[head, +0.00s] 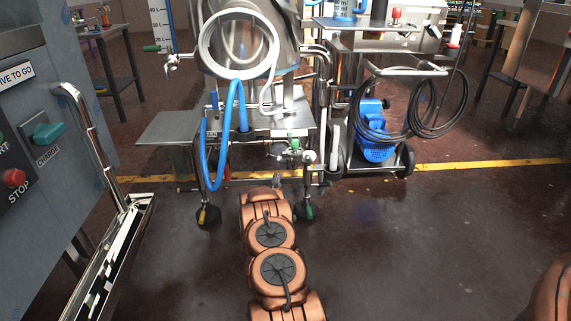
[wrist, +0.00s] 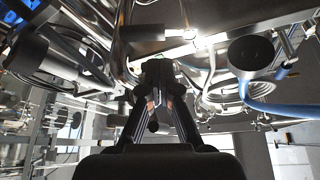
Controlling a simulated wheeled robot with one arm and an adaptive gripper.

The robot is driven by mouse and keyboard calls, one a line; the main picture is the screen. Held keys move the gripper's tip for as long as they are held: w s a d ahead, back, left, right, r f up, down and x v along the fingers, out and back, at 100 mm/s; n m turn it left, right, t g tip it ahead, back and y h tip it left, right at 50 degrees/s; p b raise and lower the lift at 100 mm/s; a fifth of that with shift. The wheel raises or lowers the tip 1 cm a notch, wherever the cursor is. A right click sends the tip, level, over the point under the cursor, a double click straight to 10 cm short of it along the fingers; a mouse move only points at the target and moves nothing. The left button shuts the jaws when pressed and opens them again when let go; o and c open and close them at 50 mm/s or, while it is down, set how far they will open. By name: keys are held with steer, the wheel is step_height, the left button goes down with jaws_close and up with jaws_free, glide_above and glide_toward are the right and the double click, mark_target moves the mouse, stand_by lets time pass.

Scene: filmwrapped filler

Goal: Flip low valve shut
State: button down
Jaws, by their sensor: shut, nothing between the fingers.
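My arm reaches forward to the steel filling machine (head: 255,120). My gripper (head: 277,182) is small and low at its front, below the pipework. In the wrist view my gripper (wrist: 158,98) points up under the machine, its fingers shut together with nothing between them. Low fittings (head: 292,150) with a round part and small handles sit just above the gripper in the head view. I cannot tell for certain which one is the low valve, or whether it is open. In the wrist view steel pipes lie behind the fingertips; contact with them cannot be judged.
A blue hose (head: 204,165) loops down at the machine's left. The machine's feet stand either side of my arm. A grey control cabinet (head: 45,120) with a steel rail is at left. A blue pump (head: 374,140) on a cart is at right. The floor at front right is clear.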

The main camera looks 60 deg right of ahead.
mark_target(285, 161)
steer(key=w+d+r+h+b, duration=0.1)
steer(key=d+r+b, duration=0.3)
steer(key=d, duration=0.4)
steer(key=shift+d+b, duration=0.2)
steer(key=shift+b, duration=0.2)
steer(key=shift+w+m+p, duration=0.15)
steer(key=shift+m+p, duration=0.15)
steer(key=shift+m, duration=0.3)
steer(key=shift+a+m+g, duration=0.1)
steer(key=shift+m+g, duration=0.2)
steer(key=shift+f+m+g+p, duration=0.15)
steer(key=shift+m+g+p, duration=0.15)
steer(key=shift+p, duration=0.1)
